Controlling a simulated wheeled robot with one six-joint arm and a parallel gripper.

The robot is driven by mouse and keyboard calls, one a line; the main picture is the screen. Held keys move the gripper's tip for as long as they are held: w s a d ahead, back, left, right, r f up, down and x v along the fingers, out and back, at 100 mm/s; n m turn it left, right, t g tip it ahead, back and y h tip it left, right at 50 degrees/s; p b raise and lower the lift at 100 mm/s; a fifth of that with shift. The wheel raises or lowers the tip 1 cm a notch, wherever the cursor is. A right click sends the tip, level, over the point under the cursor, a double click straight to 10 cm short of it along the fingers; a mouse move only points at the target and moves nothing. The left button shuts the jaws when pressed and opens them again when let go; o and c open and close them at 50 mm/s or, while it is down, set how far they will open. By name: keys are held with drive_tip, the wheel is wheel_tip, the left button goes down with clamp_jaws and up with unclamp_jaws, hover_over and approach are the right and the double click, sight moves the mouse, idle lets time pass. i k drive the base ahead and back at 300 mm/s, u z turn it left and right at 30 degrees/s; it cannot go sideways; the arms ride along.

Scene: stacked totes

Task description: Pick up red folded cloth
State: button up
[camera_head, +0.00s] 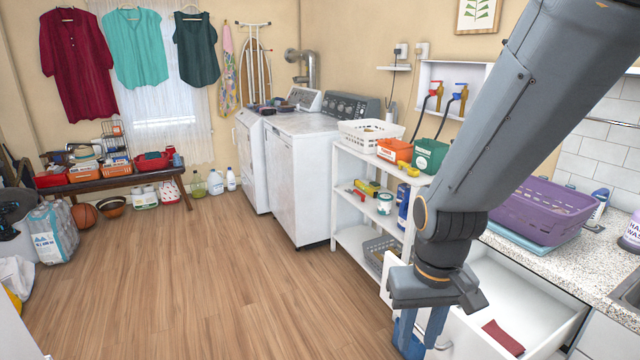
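The cloth is a small dark red rectangle. My gripper (421,336) points down to the left of the cloth, near the drawer's left side. The gripper does not touch the cloth.
A white shelf unit (345,205) with bins and bottles stands behind my arm. A purple basket (540,208) sits on the speckled counter (590,248) above the drawer. The wooden floor (210,280) to the left is clear.

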sight(492, 328)
drive_tip(key=z, duration=0.05)
drive_tip(key=k, duration=0.5)
drive_tip(key=z, duration=0.25)
drive_tip(key=i, duration=0.45)
drive_tip(key=z, duration=0.45)
